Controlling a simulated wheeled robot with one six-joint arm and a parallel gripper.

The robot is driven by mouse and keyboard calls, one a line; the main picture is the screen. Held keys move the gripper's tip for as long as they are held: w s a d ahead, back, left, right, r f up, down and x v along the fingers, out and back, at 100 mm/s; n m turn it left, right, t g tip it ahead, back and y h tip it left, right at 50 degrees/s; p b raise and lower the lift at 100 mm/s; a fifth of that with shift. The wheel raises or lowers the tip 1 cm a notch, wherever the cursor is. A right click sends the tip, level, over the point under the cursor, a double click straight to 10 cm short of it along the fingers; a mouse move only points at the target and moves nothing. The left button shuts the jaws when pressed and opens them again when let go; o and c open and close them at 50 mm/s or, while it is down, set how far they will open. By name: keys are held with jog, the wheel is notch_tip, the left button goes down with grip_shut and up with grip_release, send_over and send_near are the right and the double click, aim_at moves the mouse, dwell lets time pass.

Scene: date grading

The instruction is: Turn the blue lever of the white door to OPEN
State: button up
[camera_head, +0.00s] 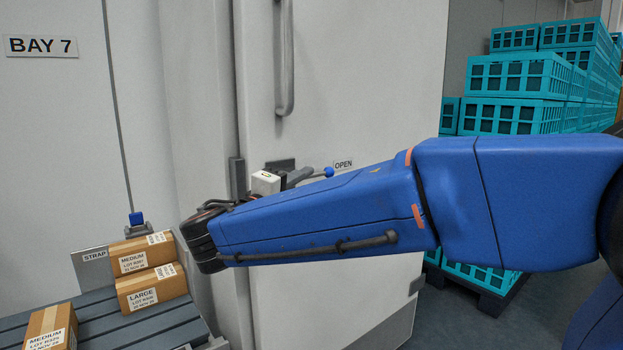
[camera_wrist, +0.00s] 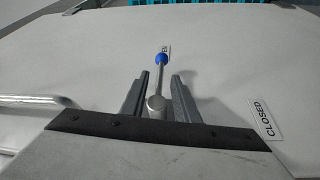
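The white door (camera_head: 350,75) stands upright behind my arm. Its lever ends in a blue ball (camera_head: 328,172) and points right, with the ball just below the OPEN label (camera_head: 343,164). In the wrist view the blue ball (camera_wrist: 161,58) lies beside a small, partly covered label, and the thin metal rod runs back to a round hub (camera_wrist: 155,103). My gripper (camera_wrist: 160,82) is open, its two dark fingers on either side of the hub and lower rod with gaps showing. The CLOSED label (camera_wrist: 266,118) is to the right. My arm hides part of the door in the head view.
A vertical grey handle (camera_head: 285,55) is higher on the door; a handle bar (camera_wrist: 35,100) shows left in the wrist view. Boxes (camera_head: 150,288) sit on a slatted grey surface (camera_head: 120,325) at lower left. Teal crates (camera_head: 515,75) are stacked at right.

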jog(key=v, duration=1.1)
jog(key=shift+d, duration=0.1)
jog(key=s+d+f+m+g, duration=0.1)
jog(key=d+f+g, duration=0.25)
jog(key=d, duration=0.55)
jog(key=s+d+f+m+g+y, duration=0.1)
jog(key=d+f+g, duration=0.3)
jog(key=d, duration=0.5)
jog(key=s+d+f+m+g, duration=0.1)
jog(key=d+f+g, duration=0.1)
jog(key=d+f, duration=0.5)
jog(key=s+d+f+m+y, duration=0.3)
jog(key=s+f, duration=0.3)
jog(key=s, duration=0.2)
jog(key=s+d+f+m+g+y, duration=0.1)
jog(key=s+d+f+m+y, duration=0.2)
jog(key=s, duration=0.6)
notch_tip(320, 180, down, 4)
jog(key=d+y, duration=0.2)
jog(key=y, duration=0.1)
jog(key=shift+y, duration=0.3)
jog(key=shift+r+g, duration=0.1)
jog(key=shift+g, duration=0.15)
